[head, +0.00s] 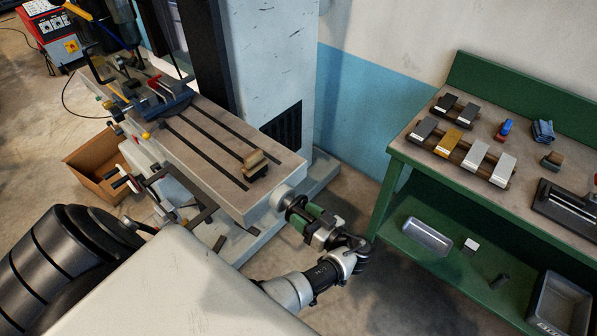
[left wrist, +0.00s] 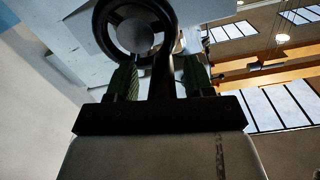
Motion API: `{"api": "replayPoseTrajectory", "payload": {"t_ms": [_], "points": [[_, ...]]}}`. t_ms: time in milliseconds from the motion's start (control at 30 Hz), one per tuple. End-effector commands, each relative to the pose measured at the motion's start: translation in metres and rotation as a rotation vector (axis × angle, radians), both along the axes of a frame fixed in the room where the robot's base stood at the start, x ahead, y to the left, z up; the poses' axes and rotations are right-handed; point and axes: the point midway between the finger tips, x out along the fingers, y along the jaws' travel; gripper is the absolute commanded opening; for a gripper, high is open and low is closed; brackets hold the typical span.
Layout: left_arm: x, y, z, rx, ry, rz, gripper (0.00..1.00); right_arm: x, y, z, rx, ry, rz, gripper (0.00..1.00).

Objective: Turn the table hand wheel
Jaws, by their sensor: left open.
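The milling machine's table (head: 228,135) runs across the left half of the head view. Its dark hand wheel (head: 296,204) sits at the table's near right end, partly hidden by my gripper. In the left wrist view the hand wheel (left wrist: 101,28) is a black ring around a grey hub, with a dark handle (left wrist: 161,78) pointing towards the gripper. My left gripper (head: 310,218) is open, its green fingers (left wrist: 159,72) on either side of the handle. A gap shows beside the handle; I cannot tell whether either finger touches it. My right gripper is not in view.
A green workbench (head: 400,151) with blocks and tools stands at the right; its lower shelf holds a metal tray (head: 428,237). A cardboard box (head: 92,165) sits on the floor left of the machine. Floor shows between machine and bench.

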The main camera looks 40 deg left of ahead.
Motion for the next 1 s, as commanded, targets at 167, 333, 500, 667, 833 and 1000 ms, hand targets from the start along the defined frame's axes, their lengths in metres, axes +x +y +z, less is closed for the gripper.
{"api": "replayPoseTrajectory", "payload": {"t_ms": [167, 333, 500, 667, 833, 1000], "points": [[-0.0012, -0.0013, -0.0005, 0.000, 0.001, 0.000, 0.52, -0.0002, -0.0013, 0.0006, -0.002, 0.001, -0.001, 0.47], [-0.0011, -0.0010, -0.0005, 0.000, 0.001, 0.000, 0.47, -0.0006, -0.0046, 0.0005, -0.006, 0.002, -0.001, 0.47], [-0.0010, -0.0008, -0.0003, 0.000, 0.001, 0.000, 0.21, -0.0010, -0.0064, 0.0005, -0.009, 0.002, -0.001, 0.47], [-0.0008, -0.0006, -0.0002, 0.000, 0.001, 0.000, 0.03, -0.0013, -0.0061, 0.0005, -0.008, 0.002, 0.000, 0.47], [-0.0003, -0.0005, -0.0001, 0.001, 0.012, 0.000, 0.03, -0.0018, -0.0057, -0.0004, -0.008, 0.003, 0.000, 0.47], [0.0018, -0.0004, 0.0006, 0.006, 0.066, 0.000, 0.03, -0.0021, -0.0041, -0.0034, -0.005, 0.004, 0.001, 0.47]]}}
